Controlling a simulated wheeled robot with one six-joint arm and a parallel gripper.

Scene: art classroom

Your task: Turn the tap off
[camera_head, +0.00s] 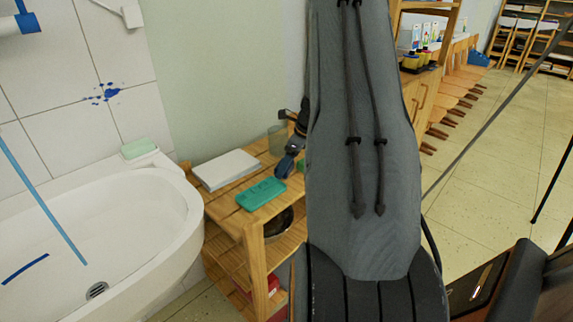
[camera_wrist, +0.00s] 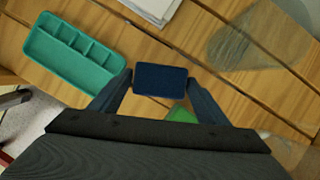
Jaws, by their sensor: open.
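A white and blue fitting (camera_head: 20,22), which looks like part of the tap, is cut off at the top left of the head view. A thin blue stream (camera_head: 45,205) slants down into the white basin (camera_head: 180,215), ending near the drain (camera_head: 97,290). My gripper (camera_wrist: 160,82) is open over the wooden shelf unit, right of the basin and well away from the fitting. A dark blue rectangular thing (camera_wrist: 160,75) shows between its fingers; I cannot tell whether they touch it. In the head view my arm partly hides the gripper.
The wooden shelf unit (camera_head: 253,230) holds a teal tray (camera_head: 260,194), white paper (camera_head: 226,169) and a clear cup (camera_head: 277,139). Green soap (camera_head: 138,148) sits on the basin's back ledge. Open floor (camera_head: 500,130) shows on the right.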

